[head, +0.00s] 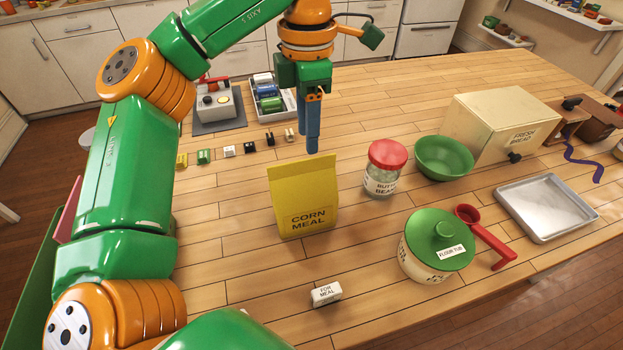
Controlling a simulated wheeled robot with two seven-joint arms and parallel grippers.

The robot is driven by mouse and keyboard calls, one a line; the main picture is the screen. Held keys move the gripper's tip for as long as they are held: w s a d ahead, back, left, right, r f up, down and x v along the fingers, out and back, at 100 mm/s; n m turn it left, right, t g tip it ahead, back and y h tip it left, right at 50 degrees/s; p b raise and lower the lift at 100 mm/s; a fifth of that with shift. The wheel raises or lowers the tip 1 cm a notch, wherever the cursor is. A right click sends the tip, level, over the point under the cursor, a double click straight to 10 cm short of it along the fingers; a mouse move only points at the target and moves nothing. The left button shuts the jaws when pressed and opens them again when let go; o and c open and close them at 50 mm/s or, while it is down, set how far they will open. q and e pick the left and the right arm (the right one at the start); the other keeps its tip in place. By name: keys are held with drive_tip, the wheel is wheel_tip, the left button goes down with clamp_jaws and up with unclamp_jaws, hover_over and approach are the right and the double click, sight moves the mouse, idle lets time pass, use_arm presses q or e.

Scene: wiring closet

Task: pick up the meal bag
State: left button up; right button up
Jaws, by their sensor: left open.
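The meal bag (303,198) is a yellow paper bag labelled "CORN MEAL". It stands upright on the wooden table, left of the jar. My left gripper (313,148) has blue fingers pointing down at the top edge of the bag in the picture. The fingers overlap one another from this angle, so the gap between them is hard to see. The gripper is open and holds nothing that I can see. I cannot tell whether the fingers touch the bag or are behind it. My right gripper is not in view.
A red-lidded jar (384,168), green bowl (445,157), flour tub (437,247), red scoop (484,235) and metal tray (546,208) stand to the right. A small "FOR MEAL" block (326,293) lies in front. The table (235,225) is clear just left of the bag.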

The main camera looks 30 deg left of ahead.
sight(302, 162)
use_arm(q)
drive_tip(key=f, duration=0.1)
drive_tip(key=s+f, duration=0.1)
drive_tip(key=f, duration=0.1)
drive_tip(key=s+f+p, duration=0.1)
drive_tip(key=f, duration=0.1)
drive_tip(key=shift+f, duration=0.15)
drive_tip(key=shift+w+a+f, duration=0.15)
drive_tip(key=shift+f, duration=0.3)
clamp_jaws()
drive_tip(key=shift+r, duration=0.1)
idle(0.6)
